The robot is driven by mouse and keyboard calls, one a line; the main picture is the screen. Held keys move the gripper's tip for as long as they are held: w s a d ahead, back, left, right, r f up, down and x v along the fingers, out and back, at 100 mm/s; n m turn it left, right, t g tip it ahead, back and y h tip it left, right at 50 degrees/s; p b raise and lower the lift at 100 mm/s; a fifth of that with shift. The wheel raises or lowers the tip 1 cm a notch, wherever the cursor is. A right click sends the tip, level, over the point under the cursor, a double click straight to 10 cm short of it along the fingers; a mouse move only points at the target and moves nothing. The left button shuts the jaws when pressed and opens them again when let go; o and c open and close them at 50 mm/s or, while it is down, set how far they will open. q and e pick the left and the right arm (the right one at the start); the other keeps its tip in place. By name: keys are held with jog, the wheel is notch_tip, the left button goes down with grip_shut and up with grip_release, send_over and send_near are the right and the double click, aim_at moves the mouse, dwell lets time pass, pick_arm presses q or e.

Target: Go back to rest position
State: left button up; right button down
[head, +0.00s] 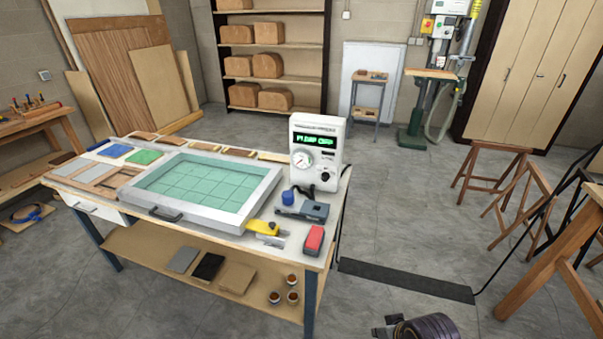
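A dark, rounded end of my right arm with what looks like my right gripper (388,329) shows at the bottom edge, right of centre. It is cut off by the frame, so its fingers cannot be made out. It is over the floor, apart from the workbench, and I see nothing held there. My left gripper is not in view. The workbench (232,237) carries a light-framed press (212,215) with a green gridded sheet (200,185). The frame lies flat on the bench. A white pump box (322,130) behind it reads "PUMP OFF".
A yellow-handled tool (263,227), a red block (314,239) and a grey-blue device (305,210) lie at the bench's right end. A dark cable cover (405,281) crosses the floor. Wooden trestles (555,255) stand at right. The middle floor is clear.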

jog(key=s+d+f+g+h, duration=0.1)
jog(key=s+f, duration=0.2)
jog(key=f, duration=1.3)
jog(key=s+d+f+g, duration=0.1)
jog(key=s+d+f, duration=0.1)
jog(key=f, duration=1.5)
jog(key=s+d+f, duration=0.2)
jog(key=s+f, duration=0.7)
jog(key=s, duration=0.2)
jog(key=s+d+f+g, duration=0.1)
jog(key=s+d+f, duration=0.1)
jog(key=s+f, duration=0.8)
jog(key=shift+s+f+n, duration=0.15)
jog(key=shift+s+n, duration=0.25)
jog(key=shift+s, duration=0.2)
